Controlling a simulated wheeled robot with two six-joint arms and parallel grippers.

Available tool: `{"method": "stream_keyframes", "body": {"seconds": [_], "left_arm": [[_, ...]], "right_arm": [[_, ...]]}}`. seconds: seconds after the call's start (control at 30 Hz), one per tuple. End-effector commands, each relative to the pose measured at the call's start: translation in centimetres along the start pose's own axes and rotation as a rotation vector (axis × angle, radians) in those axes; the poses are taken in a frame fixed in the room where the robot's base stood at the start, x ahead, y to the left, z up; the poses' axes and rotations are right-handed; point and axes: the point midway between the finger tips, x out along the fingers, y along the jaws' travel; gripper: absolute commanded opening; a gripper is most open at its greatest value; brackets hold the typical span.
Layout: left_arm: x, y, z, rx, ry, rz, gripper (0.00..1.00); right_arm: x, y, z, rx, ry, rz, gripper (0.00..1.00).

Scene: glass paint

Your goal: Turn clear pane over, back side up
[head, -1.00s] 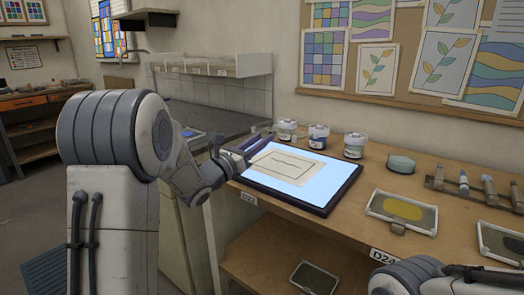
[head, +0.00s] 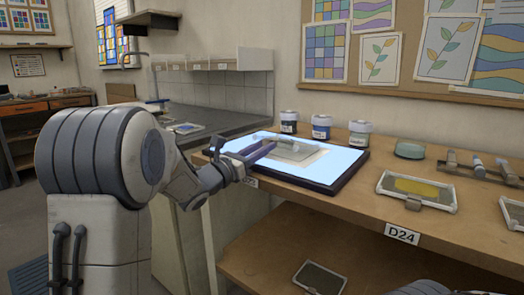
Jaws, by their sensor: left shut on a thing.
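The clear pane (head: 297,150) shows as a thin greyish see-through sheet over the lit light pad (head: 342,165). It looks tilted, and I cannot tell whether an edge touches the pad. A pale paper sheet (head: 312,161) lies on the pad, partly behind the pane. My left gripper (head: 262,152) reaches in from the left, shut on the pane's left edge with its purple-grey fingers. Which side of the pane faces up cannot be told. My right gripper is out of view; only a bit of my right arm shows at the bottom right.
Paint jars (head: 321,127) stand behind the pad. A round green-grey dish (head: 410,150), a framed tray with a yellow patch (head: 416,189) and a tool rack (head: 478,166) stand to the right. The bench (head: 350,207) is bare in front of the pad.

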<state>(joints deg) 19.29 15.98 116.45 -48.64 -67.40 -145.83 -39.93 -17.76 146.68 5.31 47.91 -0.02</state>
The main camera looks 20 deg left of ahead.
Motion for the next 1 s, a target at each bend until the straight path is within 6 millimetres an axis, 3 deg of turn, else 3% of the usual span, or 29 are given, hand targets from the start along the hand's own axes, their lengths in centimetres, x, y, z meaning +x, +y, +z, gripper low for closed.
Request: {"method": "stream_keyframes", "body": {"seconds": [0.47,0.5,0.57,0.77,0.8,0.87,0.9,1.0], "left_arm": [[0.01,0.0,0.08,0.001,-0.002,0.0,0.0],[0.01,0.0,0.07,0.001,-0.002,0.0,0.47],[0.01,0.0,0.07,0.001,-0.002,0.0,0.67],[0.0,0.0,0.03,0.0,-0.001,0.0,0.67],[-0.01,0.01,-0.06,0.0,0.001,0.0,0.71],[-0.01,0.01,-0.06,-0.001,0.001,0.0,0.94],[-0.01,0.01,-0.06,-0.001,0.001,0.0,1.0],[-0.01,0.01,-0.05,0.0,0.0,0.0,1.0]], "right_arm": [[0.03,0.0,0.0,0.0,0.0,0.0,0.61],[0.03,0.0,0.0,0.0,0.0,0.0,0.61],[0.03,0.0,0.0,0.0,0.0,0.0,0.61],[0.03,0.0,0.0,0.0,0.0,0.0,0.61],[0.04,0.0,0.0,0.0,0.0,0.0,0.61],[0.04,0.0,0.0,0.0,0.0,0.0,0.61],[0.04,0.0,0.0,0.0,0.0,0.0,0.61],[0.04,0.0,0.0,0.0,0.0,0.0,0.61]]}}
